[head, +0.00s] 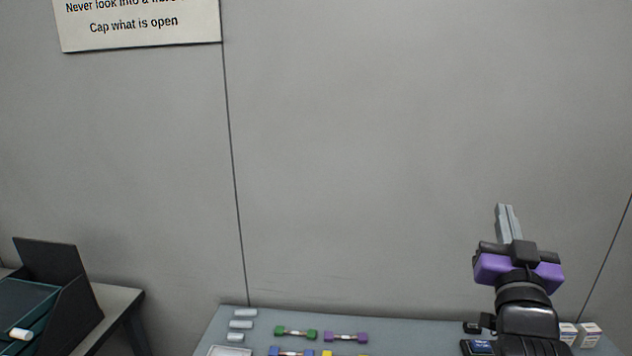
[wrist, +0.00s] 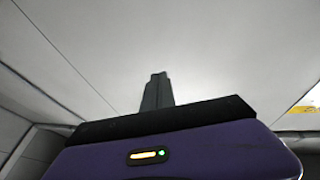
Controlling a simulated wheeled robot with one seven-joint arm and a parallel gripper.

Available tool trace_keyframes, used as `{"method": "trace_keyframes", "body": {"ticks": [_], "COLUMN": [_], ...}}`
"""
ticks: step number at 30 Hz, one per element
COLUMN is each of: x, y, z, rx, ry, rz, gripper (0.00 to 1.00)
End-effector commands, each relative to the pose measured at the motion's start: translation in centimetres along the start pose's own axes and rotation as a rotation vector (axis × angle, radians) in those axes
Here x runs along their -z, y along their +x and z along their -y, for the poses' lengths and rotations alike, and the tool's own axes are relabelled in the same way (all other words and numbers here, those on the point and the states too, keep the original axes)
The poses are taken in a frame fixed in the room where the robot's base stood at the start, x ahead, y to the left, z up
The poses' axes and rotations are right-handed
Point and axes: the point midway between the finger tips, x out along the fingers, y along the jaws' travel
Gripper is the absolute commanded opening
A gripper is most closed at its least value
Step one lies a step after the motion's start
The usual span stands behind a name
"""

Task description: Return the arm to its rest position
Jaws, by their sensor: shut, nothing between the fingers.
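My gripper (head: 507,220) is raised above the right side of the grey workbench (head: 420,333) in the head view, with its fingers pointing up. Its purple body and black wrist show below the fingers. The two grey fingers are together, with nothing between them. In the wrist view the closed fingers (wrist: 158,92) stand up in front of a pale, plain surface. My gripper is well clear of the things on the bench. My forearm hides part of the bench's right side.
On the bench lie a green-ended piece (head: 296,332), a purple-ended piece (head: 346,337), several small grey cylinders (head: 241,324) and small white boxes (head: 588,334). A dark open case (head: 55,290) stands on a side table at left. The wall behind carries a sign (head: 140,25).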

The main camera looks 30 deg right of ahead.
Motion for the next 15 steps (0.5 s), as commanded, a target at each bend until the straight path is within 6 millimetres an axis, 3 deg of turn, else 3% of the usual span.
{"method": "trace_keyframes", "body": {"ticks": [4,9,15], "x": [0.7,-0.5,-3.6], "y": [-3.4,-9.2,-17.5], "z": [4.7,9.1,11.7], "rx": [0.204,0.420,0.637], "ry": [-0.102,-0.161,-0.171], "rz": [-0.099,-0.154,-0.134], "gripper": [0.00,0.00,0.00]}}
